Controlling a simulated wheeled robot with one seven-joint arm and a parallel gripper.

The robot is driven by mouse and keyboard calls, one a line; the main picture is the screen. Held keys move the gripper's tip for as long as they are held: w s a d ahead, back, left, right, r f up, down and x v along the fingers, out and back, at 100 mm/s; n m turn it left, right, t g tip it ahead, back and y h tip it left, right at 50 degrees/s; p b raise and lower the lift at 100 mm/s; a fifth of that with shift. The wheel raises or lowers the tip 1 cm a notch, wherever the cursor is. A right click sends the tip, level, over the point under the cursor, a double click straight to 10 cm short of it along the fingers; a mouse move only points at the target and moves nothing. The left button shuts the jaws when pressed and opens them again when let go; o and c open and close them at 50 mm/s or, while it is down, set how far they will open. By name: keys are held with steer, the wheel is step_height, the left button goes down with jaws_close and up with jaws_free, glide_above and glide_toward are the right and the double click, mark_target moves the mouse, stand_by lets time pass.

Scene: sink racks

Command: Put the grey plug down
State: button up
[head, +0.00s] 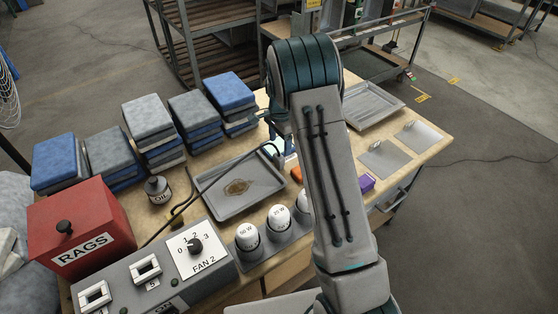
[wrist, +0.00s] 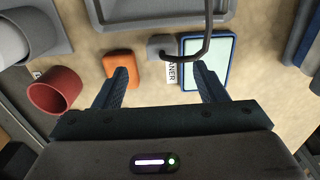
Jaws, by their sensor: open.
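The grey plug (wrist: 160,47) is a small grey block with a thick black cable (wrist: 207,30) curving away from it. In the wrist view it appears to lie on the wooden table, between the tray and my gripper. My gripper (wrist: 160,70) is open, with its two fingers apart on either side below the plug, and nothing is seen clamped between them.
An orange block (wrist: 122,65) lies left of the plug, and a blue-framed panel (wrist: 218,62) right of it. A partly hidden label (wrist: 172,72) sits below. A red cup (wrist: 55,93) is further left. The grey tray (head: 212,207) lies behind.

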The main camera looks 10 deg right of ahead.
mark_target(279, 156)
steer(key=shift+w+a+f+p, duration=0.1)
steer(key=shift+f+p, duration=0.2)
steer(key=shift+f, duration=1.15)
steer(key=shift+w+a+f+p, duration=0.1)
steer(key=shift+f+p, duration=0.15)
steer(key=shift+f, duration=1.15)
steer(key=c, duration=1.2)
steer(key=shift+r, duration=0.2)
